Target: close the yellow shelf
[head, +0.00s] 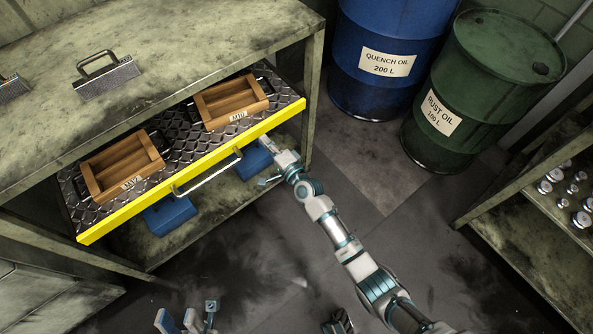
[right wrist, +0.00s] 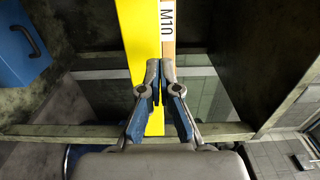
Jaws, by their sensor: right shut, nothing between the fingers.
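The yellow shelf is a pulled-out tray with a diamond-plate floor and a yellow front (head: 150,205) with a metal bar handle (head: 208,172). It sticks out of the green-grey cabinet (head: 180,50). It carries two wooden boxes, M12 (head: 110,160) and M10 (head: 235,98). My right gripper (head: 268,150) is shut and empty at the right part of the yellow front, right of the handle. In the right wrist view its fingertips (right wrist: 157,70) overlap the yellow front (right wrist: 139,35); contact cannot be told. My left gripper (head: 188,318) is low at the bottom edge, partly cut off, fingers apart.
Blue bins (head: 170,215) stand on the level below the shelf. A blue drum (head: 385,55) and a green drum (head: 470,95) stand at the back right. A rack with metal parts (head: 530,240) is at the right. The floor (head: 265,265) in front is clear.

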